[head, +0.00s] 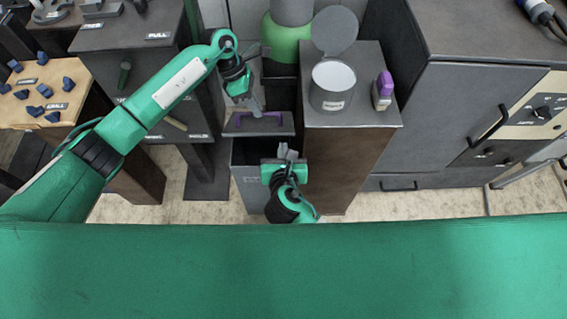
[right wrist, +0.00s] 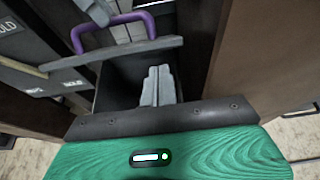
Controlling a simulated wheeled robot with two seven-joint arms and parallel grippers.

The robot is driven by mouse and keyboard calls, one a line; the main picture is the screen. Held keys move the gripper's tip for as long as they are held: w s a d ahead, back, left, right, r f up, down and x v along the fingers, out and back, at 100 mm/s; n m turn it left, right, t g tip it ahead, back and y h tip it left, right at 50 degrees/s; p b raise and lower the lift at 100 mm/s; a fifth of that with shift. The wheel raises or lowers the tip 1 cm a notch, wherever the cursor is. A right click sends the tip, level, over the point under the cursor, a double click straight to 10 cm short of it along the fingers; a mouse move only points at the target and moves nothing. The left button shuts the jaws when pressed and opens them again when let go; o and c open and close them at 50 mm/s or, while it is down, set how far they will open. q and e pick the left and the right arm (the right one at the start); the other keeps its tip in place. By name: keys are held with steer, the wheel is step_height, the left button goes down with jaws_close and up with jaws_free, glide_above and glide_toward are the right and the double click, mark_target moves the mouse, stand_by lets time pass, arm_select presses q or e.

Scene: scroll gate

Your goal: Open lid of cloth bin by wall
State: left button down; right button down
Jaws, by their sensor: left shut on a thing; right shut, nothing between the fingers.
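The grey cloth bin (head: 250,187) stands on the floor between dark cabinets. Its grey lid (head: 284,130) has a purple handle (head: 273,116), which also shows in the right wrist view (right wrist: 80,36). The lid is raised at the front, with the dark inside of the bin (right wrist: 120,85) showing below its edge. My left gripper (head: 257,110) is shut on the purple handle; its fingers partly hide it. My right gripper (head: 288,150) is shut and empty, in front of the lid and over the bin's opening; its fingertips show in the right wrist view (right wrist: 158,72).
A brown-sided cabinet (head: 345,165) stands close on the right, with a round grey tin (head: 333,88) and a purple-capped bottle (head: 383,90) on top. A green cylinder (head: 285,40) stands behind. Dark drawers marked HOLD and PULL are on the left.

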mark_target(283, 134)
arm_select(q)
steer(key=shift+w+f, duration=0.1)
steer(key=shift+f, duration=0.1)
arm_select(e)
steer(key=shift+w+r, duration=0.35)
steer(key=shift+r, duration=0.1)
steer(key=shift+w+r, duration=0.7)
steer(key=shift+r, duration=0.25)
arm_select(q)
steer(key=shift+f, duration=0.2)
arm_select(e)
steer(key=shift+d, duration=0.1)
arm_select(q)
steer(key=c, duration=1.9)
jaws_free()
steer(key=shift+s, duration=0.2)
steer(key=o, duration=0.4)
steer(key=shift+w, duration=0.15)
arm_select(e)
steer(key=shift+w, duration=0.2)
arm_select(q)
steer(key=shift+o, duration=0.2)
steer(key=shift+r, duration=0.1)
steer(key=shift+r, duration=0.2)
arm_select(e)
steer(key=shift+s+f, duration=0.1)
steer(key=shift+s, duration=0.05)
